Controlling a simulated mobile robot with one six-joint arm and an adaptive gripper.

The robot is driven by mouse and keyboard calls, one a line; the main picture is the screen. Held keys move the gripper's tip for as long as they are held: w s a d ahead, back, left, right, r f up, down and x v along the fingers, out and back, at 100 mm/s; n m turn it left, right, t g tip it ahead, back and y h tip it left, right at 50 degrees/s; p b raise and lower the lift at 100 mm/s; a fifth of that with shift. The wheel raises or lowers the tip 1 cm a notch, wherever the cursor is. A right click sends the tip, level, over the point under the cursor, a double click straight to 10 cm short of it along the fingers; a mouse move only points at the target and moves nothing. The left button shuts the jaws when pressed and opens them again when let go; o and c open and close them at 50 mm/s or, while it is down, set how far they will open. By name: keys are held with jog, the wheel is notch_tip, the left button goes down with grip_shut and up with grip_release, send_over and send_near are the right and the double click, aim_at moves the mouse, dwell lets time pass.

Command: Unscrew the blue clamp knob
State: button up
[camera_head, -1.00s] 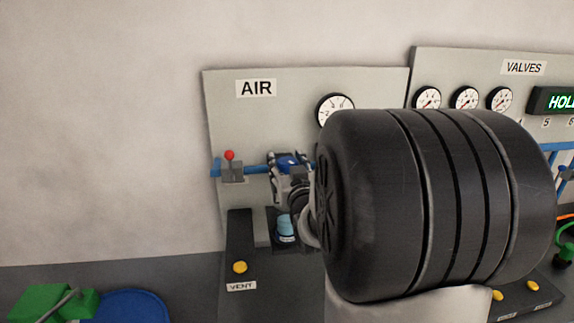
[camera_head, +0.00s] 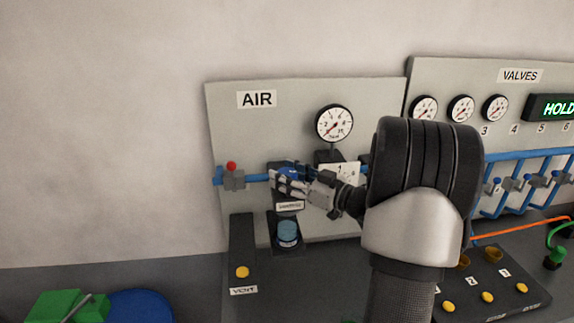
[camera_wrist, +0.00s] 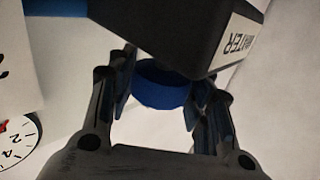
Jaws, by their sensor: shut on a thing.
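The blue clamp knob (camera_head: 291,173) is on the dark unit on the pipe of the AIR panel (camera_head: 230,110). My gripper (camera_head: 279,183) reaches it from the right and is closed on it. In the wrist view the round blue knob (camera_wrist: 160,84) sits between the two fingers of my gripper (camera_wrist: 158,95). My fingers hide part of the knob in the head view.
A light blue cylinder (camera_head: 287,231) stands below my gripper. A red-topped valve (camera_head: 232,172) is on the pipe to the left. A round gauge (camera_head: 334,123) is above, and a yellow VENT button (camera_head: 242,271) is lower left.

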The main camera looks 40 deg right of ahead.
jog(key=shift+r+n+g+y+p, duration=0.15)
jog(key=shift+n+g+y+p, duration=0.75)
jog(key=shift+n+y+p, duration=1.05)
jog(key=shift+y, duration=0.65)
jog(key=o, duration=1.1)
jog(key=shift+w, duration=0.1)
jog(key=v, duration=1.2)
